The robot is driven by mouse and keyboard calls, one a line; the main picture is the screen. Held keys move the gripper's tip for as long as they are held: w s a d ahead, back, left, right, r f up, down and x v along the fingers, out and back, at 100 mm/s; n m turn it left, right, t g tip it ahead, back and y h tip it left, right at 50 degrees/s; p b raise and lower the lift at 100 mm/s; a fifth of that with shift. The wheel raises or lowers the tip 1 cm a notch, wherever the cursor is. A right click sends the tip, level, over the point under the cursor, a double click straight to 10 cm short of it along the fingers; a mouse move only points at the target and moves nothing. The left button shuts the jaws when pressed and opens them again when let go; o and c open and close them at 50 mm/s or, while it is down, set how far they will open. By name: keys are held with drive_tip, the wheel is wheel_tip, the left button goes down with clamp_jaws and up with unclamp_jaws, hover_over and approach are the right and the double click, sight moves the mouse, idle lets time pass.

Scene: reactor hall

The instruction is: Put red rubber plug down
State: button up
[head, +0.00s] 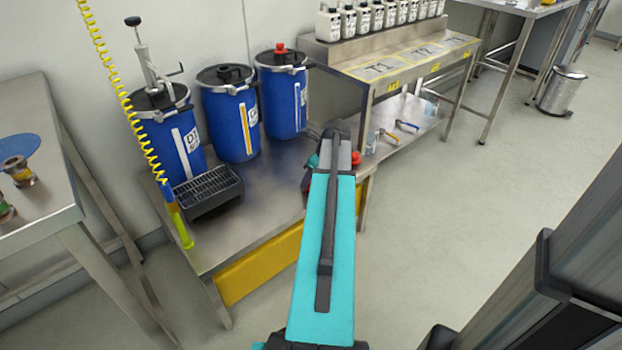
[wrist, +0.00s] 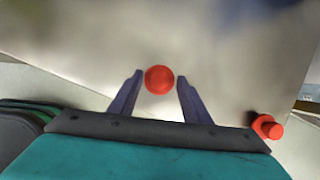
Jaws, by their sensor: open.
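In the wrist view my gripper (wrist: 161,80) is open, with its two dark fingers apart. A round red plug (wrist: 159,79) shows between the fingertips, over or on the pale metal bench top (wrist: 85,45). A narrow gap shows at its right side; I cannot tell whether it touches the bench. A second red piece (wrist: 267,127), with a short round stub, is at the lower right, outside the fingers. In the head view my teal arm hides the fingers and whatever is between them. A red piece (head: 356,158) shows just right of the arm, by the bench's right end.
Three blue drums (head: 229,122) stand at the back of the low bench (head: 246,217); the right one has a red cap (head: 281,47). A black grated tray (head: 208,190) sits left of my arm. A taller bench with white bottles (head: 328,25) is at the back right.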

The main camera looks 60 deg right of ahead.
drive_tip(key=p+v, duration=0.3)
drive_tip(key=v, duration=0.9)
drive_tip(key=shift+r, duration=0.1)
idle(0.6)
